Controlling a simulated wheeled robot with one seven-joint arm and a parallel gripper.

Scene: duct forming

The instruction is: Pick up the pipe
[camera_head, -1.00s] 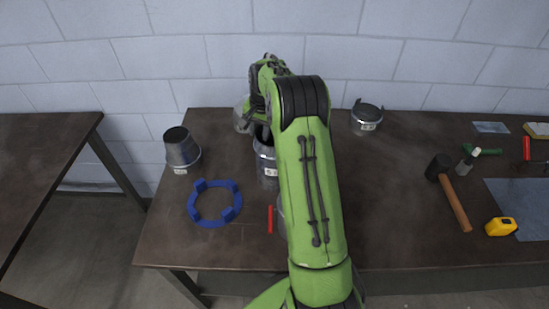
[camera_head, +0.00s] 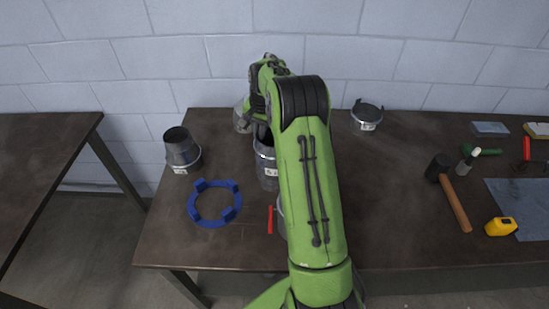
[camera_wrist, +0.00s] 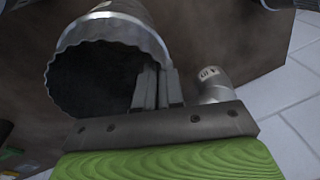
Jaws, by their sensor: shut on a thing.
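The pipe (camera_head: 266,166) is a grey metal cylinder with a small label, standing upright on the table and partly hidden behind my green arm in the head view. In the wrist view the pipe (camera_wrist: 125,22) is large, with a wavy crimped rim and a dark open mouth. My gripper (camera_wrist: 158,82) is at the right side of that rim, shut on the pipe's wall. My arm hides the fingers in the head view.
A grey reducer (camera_head: 182,150) and a blue ring (camera_head: 215,204) are to the left. A lidded metal piece (camera_head: 367,117) is at the back. A mallet (camera_head: 456,200), yellow tape measure (camera_head: 500,227) and sheet (camera_head: 520,198) are on the right. A red-handled tool (camera_head: 270,220) lies in front.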

